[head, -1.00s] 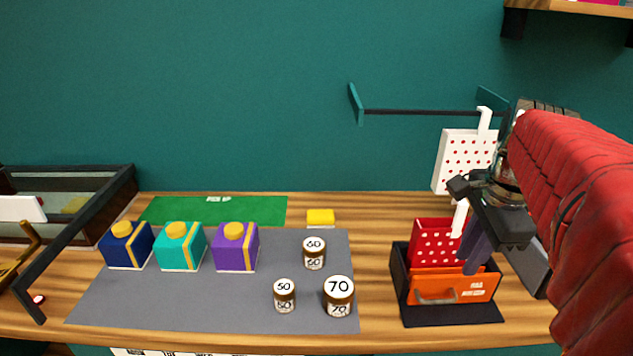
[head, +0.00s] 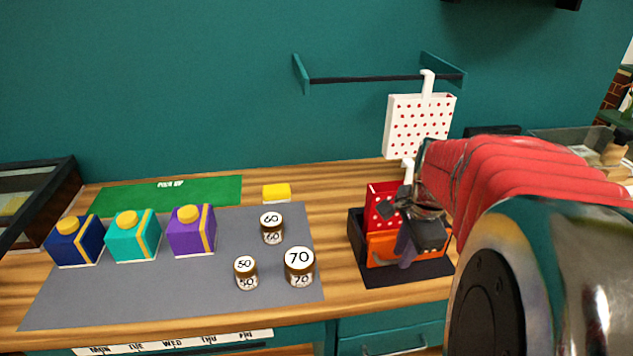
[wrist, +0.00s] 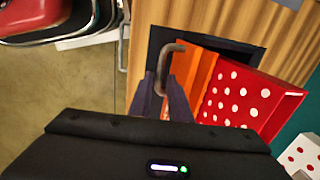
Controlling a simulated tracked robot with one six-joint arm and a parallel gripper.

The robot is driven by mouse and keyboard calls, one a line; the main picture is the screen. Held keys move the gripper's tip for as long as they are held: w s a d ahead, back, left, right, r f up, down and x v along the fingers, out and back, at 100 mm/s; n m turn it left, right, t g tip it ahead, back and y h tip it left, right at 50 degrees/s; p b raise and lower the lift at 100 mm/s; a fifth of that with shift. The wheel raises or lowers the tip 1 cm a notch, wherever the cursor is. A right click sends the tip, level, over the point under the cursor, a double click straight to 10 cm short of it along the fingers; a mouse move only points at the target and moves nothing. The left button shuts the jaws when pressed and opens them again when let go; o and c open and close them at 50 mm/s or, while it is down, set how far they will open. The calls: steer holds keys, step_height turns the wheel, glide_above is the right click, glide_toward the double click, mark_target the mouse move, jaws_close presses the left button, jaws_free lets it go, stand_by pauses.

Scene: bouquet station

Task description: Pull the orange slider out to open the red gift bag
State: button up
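The orange slider (head: 381,249) sits at the front of a black holder (head: 357,238). In the wrist view the slider (wrist: 205,72) shows beside the red gift bag (wrist: 247,100), which has white dots. In the head view the bag (head: 377,205) stands behind the slider, partly hidden by my arm. My gripper (wrist: 163,82) has its two fingers close together around the slider's grey handle (wrist: 172,56); they appear shut on it. In the head view my gripper (head: 404,260) is in front of the slider and hides its right part.
A white dotted bag (head: 418,130) hangs from a wall rail (head: 365,79) above the holder. Jars marked 50 (head: 246,273), 60 (head: 272,228) and 70 (head: 299,266) stand on a grey mat (head: 180,295) to the left. Wood between mat and holder is clear.

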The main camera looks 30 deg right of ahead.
steer(key=shift+f, duration=0.15)
steer(key=shift+c, duration=0.2)
jaws_close()
stand_by(0.3)
